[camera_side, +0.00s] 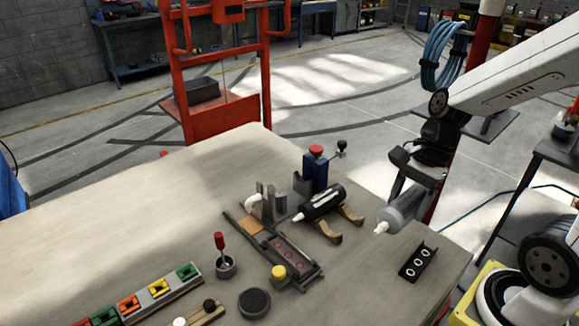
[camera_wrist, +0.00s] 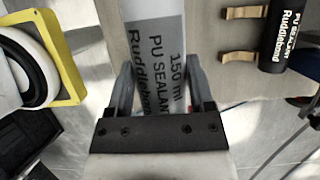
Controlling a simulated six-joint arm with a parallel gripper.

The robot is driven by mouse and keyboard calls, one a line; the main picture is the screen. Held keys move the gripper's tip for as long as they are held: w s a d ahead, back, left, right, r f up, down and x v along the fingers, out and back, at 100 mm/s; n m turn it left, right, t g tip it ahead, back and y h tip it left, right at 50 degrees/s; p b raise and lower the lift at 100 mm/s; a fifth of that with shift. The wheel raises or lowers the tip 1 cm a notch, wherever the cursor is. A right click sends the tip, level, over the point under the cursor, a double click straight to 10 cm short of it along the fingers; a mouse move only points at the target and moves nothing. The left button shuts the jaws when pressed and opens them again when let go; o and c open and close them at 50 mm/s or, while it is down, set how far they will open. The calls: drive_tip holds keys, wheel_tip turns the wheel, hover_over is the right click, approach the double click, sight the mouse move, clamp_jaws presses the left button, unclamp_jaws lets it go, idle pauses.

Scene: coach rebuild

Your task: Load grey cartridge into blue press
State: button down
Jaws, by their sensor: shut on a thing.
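My gripper (camera_side: 402,190) is shut on the grey cartridge (camera_side: 405,212), near the right edge of the table. The cartridge's white nozzle (camera_side: 381,228) points to the lower left, and it appears held above the tabletop. In the wrist view, the grey cartridge (camera_wrist: 152,58) lies between the two fingers of my gripper (camera_wrist: 160,75), its "PU SEALANT" label showing; its lower part is hidden behind the gripper body. The blue press (camera_side: 316,172), with a red knob on top and a side lever, stands at the table's far right edge, left of my gripper.
A black cartridge (camera_side: 325,202) lies on wooden rests (camera_side: 328,235) between press and gripper; it also shows in the wrist view (camera_wrist: 288,35). A dark holed block (camera_side: 418,262) lies below my gripper. A grey fixture (camera_side: 290,262) with a yellow knob sits left.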

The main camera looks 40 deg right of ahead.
sight(403, 200)
drive_tip(key=shift+r, duration=0.15)
drive_tip(key=shift+r, duration=2.25)
drive_tip(key=shift+w+r, duration=0.2)
drive_tip(key=shift+w+d+r, duration=0.1)
drive_tip(key=shift+w+r, duration=0.1)
drive_tip(key=shift+w, duration=0.45)
drive_tip(key=w+a, duration=0.2)
drive_tip(key=w, duration=1.2)
drive_tip(key=w+a, duration=0.2)
drive_tip(key=w, duration=1.1)
wheel_tip(403, 200, down, 8)
drive_tip(key=shift+d+r, duration=0.2)
drive_tip(key=shift+d, duration=0.05)
drive_tip(key=shift+f, duration=0.2)
drive_tip(key=shift+f, duration=2.2)
